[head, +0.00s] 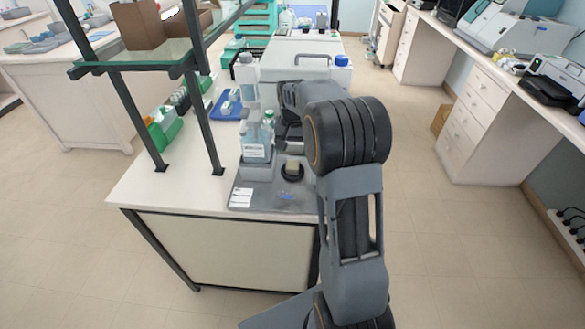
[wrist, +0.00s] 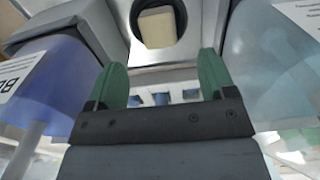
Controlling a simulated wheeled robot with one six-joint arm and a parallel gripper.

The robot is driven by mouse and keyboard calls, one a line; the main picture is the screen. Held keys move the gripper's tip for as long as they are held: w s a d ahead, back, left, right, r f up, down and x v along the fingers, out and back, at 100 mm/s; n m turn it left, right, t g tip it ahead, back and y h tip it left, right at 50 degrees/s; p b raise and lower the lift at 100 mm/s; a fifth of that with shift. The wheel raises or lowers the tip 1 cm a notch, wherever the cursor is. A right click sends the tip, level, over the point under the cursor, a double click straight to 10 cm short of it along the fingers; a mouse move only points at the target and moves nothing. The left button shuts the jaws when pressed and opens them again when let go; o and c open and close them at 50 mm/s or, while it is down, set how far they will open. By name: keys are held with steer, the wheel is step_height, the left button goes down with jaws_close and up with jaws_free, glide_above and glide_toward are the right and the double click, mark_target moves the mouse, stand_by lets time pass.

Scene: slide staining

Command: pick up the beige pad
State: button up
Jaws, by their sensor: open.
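The beige pad (head: 292,164) is a small block standing in a round black holder (head: 293,174) on the grey tray at the near end of the bench. In the wrist view the beige pad (wrist: 157,27) shows at the top centre, inside the dark ring of the holder (wrist: 181,14). My gripper (wrist: 164,72) has two green fingers, spread apart with nothing between them. The pad lies beyond the fingertips and is not touched. In the head view my arm hides most of the gripper.
A labelled bottle (head: 256,142) stands in a grey rack just behind and left of the pad. In the wrist view a blue bottle (wrist: 60,80) is close on the left and a pale bottle (wrist: 285,70) close on the right. The grey tray (head: 262,197) holds a white label.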

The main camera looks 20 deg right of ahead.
mark_target(292, 164)
steer(key=shift+s+f+p, duration=0.15)
steer(key=shift+f+p, duration=0.2)
steer(key=shift+f, duration=3.25)
steer(key=c, duration=1.1)
steer(key=shift+o, duration=0.2)
steer(key=shift+r, duration=0.6)
step_height(292, 164, up, 2)
steer(key=shift+r, duration=0.15)
steer(key=s+a+r+b, duration=0.2)
steer(key=s+a+r, duration=0.5)
steer(key=s, duration=0.5)
step_height(292, 164, up, 2)
steer(key=shift+a+r, duration=0.25)
